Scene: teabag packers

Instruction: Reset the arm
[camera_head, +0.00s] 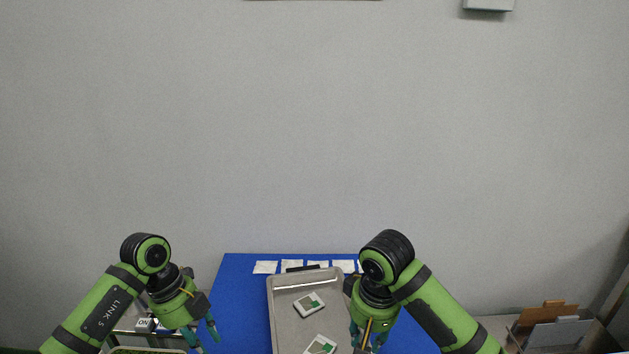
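My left arm comes in from the lower left, and its green gripper (204,336) points down near the left edge of the blue table. Its fingers stand apart with nothing seen between them. My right gripper (367,341) points down by the right edge of the grey tray (273,312). Its fingers are also apart, with no object visible between them; the tips are near the bottom of the picture. Two white-and-green packets lie in the tray: one packet (309,305) in the middle and another packet (320,345) lower, partly cut by the picture edge.
The blue table (240,290) has a row of white teabags (292,265) along its back edge, beside a dark bar (303,268). An open box with brown and grey dividers (553,325) stands at the lower right. A grey wall (300,120) is behind.

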